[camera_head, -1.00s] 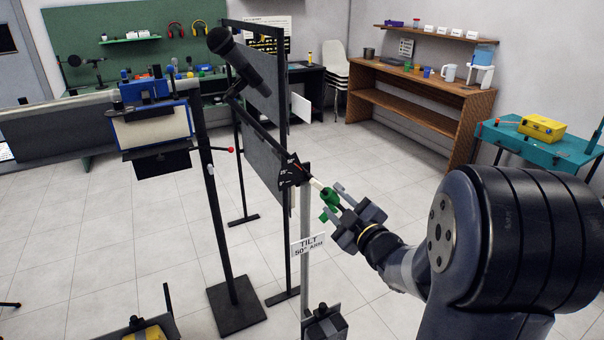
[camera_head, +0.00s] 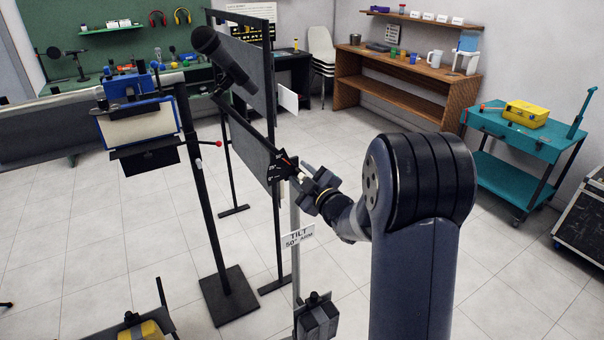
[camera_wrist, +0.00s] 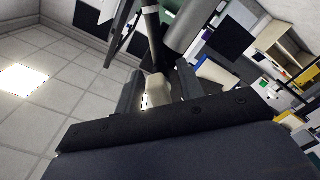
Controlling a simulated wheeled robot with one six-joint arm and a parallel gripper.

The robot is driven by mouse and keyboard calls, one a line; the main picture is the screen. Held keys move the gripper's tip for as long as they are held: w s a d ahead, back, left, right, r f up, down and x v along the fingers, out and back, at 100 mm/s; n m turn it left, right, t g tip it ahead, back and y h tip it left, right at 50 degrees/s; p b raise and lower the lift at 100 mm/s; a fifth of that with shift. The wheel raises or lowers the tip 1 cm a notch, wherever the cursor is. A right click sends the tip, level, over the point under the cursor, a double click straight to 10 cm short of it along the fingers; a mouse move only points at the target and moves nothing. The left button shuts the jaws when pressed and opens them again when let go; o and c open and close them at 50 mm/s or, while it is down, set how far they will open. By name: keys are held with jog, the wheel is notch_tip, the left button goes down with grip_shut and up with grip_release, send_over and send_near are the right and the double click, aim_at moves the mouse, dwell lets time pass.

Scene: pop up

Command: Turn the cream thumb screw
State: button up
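The cream thumb screw (camera_head: 303,176) sits beside the black tilt scale plate (camera_head: 278,168) on the stand, mostly hidden by my gripper. In the wrist view the cream screw (camera_wrist: 157,91) stands between my two dark fingers. My gripper (camera_head: 312,181) is at the screw with its fingers apart, one on each side. Whether either finger touches it is unclear. The plate carries angle marks and a small orange pointer. A microphone (camera_head: 222,58) is tilted on the arm above. A white sign reading "TILT 50° ARM" (camera_head: 298,237) hangs below.
A black stand (camera_head: 208,200) with a framed white panel (camera_head: 139,123) is left of the screw. Dark upright panels (camera_head: 249,70) stand just behind. A wooden shelf unit (camera_head: 400,92) and a teal cart (camera_head: 515,137) are farther back. Tiled floor is open at right.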

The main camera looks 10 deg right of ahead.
jog(key=shift+c, duration=0.2)
grip_shut()
jog(key=shift+m, duration=0.3)
jog(key=m+b, duration=0.1)
jog(key=m, duration=0.2)
jog(key=shift+f+b, duration=0.1)
jog(key=shift+b, duration=0.25)
jog(key=m, duration=0.5)
jog(key=shift+m, duration=0.4)
jog(key=shift+o, duration=0.2)
grip_release()
